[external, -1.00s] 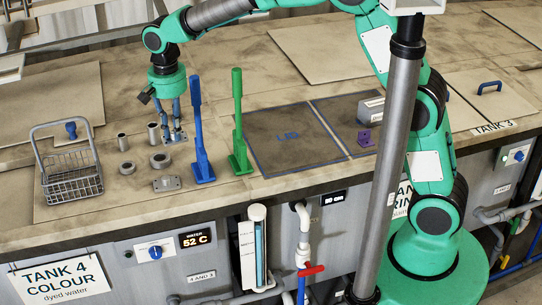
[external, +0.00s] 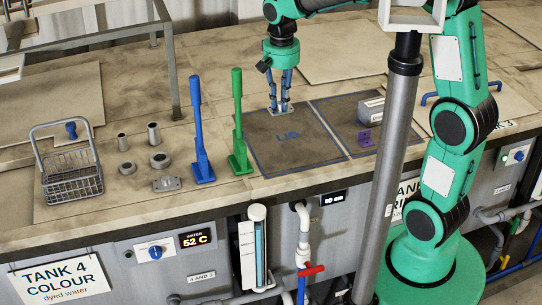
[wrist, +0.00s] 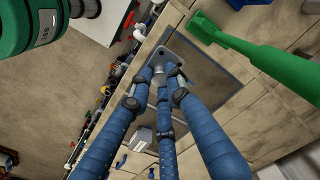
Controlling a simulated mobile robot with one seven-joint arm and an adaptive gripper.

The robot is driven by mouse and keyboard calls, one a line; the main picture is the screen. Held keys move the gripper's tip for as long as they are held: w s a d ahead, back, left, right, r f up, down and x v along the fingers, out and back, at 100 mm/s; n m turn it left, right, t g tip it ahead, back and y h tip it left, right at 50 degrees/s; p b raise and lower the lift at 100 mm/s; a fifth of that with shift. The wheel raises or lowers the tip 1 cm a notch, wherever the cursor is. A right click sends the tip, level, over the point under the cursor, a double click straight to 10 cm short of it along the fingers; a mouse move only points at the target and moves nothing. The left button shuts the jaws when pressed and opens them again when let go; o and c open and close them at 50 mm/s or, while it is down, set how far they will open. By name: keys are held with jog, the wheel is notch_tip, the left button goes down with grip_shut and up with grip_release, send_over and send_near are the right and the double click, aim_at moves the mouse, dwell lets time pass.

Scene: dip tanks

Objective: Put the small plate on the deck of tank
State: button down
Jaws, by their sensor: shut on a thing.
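My gripper (external: 280,101) is shut on a small grey plate (external: 286,112), which it holds above the dark, blue-edged panel marked LID (external: 262,147). In the wrist view the plate (wrist: 180,50) shows holes at its corners, between my blue fingertips (wrist: 161,78); the fingers hide part of it. I cannot tell the exact height of the plate over the panel. A second grey plate with a raised middle (external: 166,184) lies on the deck (external: 110,200), left of the blue lever.
An upright blue lever (external: 198,130) and green lever (external: 238,125) stand left of the panel. A wire basket (external: 70,180) and several metal cylinders and rings sit farther left.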

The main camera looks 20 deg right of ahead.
jog(key=s+d+f+b, duration=0.15)
jog(key=s+d, duration=0.35)
jog(key=d, duration=0.8)
notch_tip(320, 180, down, 18)
jog(key=w+a, duration=0.1)
jog(key=w, duration=0.4)
jog(key=w+f, duration=0.1)
jog(key=w, duration=0.4)
jog(key=w+a+p, duration=0.1)
jog(key=w, duration=0.4)
jog(key=shift+w+a+f, duration=0.3)
jog(key=shift+a, duration=0.05)
jog(key=shift+f, duration=1.75)
jog(key=shift+f, duration=0.1)
